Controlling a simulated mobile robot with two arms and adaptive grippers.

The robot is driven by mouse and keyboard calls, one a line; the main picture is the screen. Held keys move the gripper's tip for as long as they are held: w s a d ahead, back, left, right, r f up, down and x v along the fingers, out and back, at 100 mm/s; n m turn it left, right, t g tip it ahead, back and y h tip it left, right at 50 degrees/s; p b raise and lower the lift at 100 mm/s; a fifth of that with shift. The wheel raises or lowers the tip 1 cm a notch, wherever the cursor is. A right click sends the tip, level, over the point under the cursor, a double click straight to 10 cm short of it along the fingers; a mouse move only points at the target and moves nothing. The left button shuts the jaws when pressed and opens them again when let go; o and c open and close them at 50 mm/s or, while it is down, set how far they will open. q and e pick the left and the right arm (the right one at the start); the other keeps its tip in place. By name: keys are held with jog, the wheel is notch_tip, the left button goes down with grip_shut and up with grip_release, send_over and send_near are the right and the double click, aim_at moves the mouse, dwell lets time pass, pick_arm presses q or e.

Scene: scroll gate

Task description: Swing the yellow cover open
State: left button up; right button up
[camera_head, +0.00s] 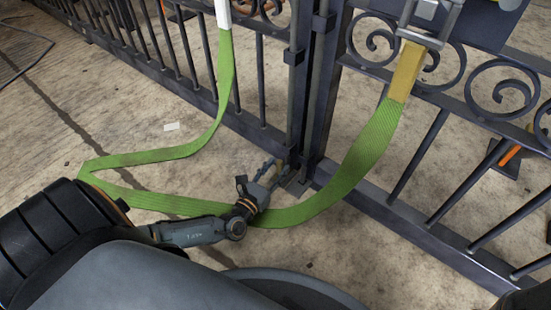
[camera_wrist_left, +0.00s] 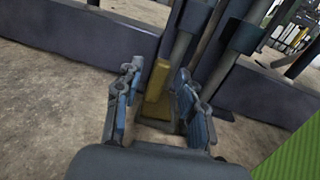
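The yellow cover (camera_wrist_left: 157,82) is a small upright block low at the foot of the gate posts. In the wrist view it shows between and beyond the two fingers of my left gripper (camera_wrist_left: 160,103). The fingers are apart, with gaps on both sides of the cover, and I see no clear contact. In the head view my left gripper (camera_head: 266,173) is low over the ground, just in front of the gate's meeting posts, and largely hides the cover there. My right gripper does not show.
A dark metal gate (camera_head: 305,90) with scrollwork stands across the view. A green strap (camera_head: 345,170) with a yellow end (camera_head: 407,72) hangs from it and loops on the ground by my left arm. The concrete (camera_head: 150,120) at left is mostly clear.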

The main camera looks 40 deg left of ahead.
pick_arm(q)
jog(key=shift+c, duration=0.4)
grip_shut()
jog(key=shift+d+r+n+y+p, duration=0.15)
jog(key=shift+r+n+y+p, duration=0.1)
jog(key=shift+n+y+p, duration=0.7)
jog(key=n+g+y+p, duration=0.1)
jog(key=y, duration=0.2)
jog(key=shift+f, duration=0.1)
jog(key=shift+f+n+g+y, duration=0.1)
jog(key=shift+n+g+y, duration=0.2)
jog(key=shift+n+y, duration=0.5)
jog(key=shift+o, duration=0.4)
grip_release()
